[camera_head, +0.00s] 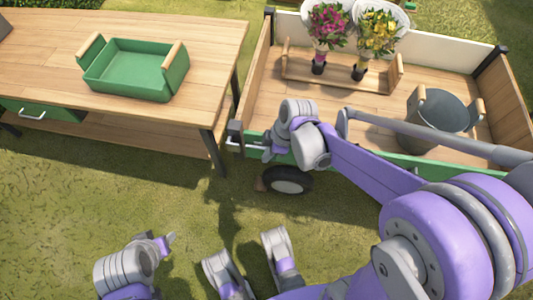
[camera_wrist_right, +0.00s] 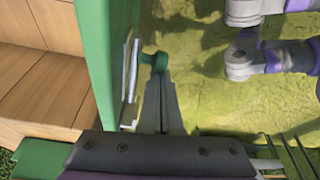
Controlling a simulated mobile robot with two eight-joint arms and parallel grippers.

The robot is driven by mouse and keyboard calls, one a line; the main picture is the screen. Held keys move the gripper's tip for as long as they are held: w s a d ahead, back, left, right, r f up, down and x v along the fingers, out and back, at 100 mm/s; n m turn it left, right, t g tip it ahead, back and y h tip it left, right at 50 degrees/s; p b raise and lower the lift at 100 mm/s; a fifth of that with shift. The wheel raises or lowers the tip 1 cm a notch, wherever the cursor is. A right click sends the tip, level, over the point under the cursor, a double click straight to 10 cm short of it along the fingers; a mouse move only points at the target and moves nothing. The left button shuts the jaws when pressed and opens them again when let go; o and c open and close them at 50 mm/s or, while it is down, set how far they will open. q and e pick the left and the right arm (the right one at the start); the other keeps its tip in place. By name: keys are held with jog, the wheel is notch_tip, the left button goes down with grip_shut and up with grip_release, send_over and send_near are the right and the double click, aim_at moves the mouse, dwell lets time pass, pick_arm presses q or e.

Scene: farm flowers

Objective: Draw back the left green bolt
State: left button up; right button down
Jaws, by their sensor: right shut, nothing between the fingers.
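The green bolt (camera_wrist_right: 155,60) shows in the right wrist view as a round green knob beside a metal plate on the cart's green side panel (camera_wrist_right: 100,50). My right gripper (camera_wrist_right: 163,78) is shut, its fingertips just below the knob in that view, with nothing between them. I cannot tell whether they touch the knob. In the head view my right gripper (camera_head: 262,148) is at the cart's near left corner, by the dark corner bracket (camera_head: 235,135), and the knob is hidden or too small to make out. My left gripper (camera_head: 168,241) is low over the grass, away from the cart; its jaw state is unclear.
The wooden cart bed (camera_head: 278,95) holds a rack (camera_head: 335,75) with two bouquets and a grey bucket (camera_head: 437,120). A wooden table (camera_head: 50,60) with a green tray (camera_head: 130,75) stands left, across a narrow gap. A cart wheel (camera_head: 287,181) is below my right gripper.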

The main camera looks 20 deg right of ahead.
pick_arm(q)
jog(key=r+p, duration=0.2)
jog(key=a+r+p, duration=0.1)
jog(key=r, duration=0.1)
jog(key=shift+s, duration=0.3)
pick_arm(e)
notch_tip(320, 180, up, 9)
jog(key=shift+w+a, duration=0.15)
jog(key=shift+a, duration=0.15)
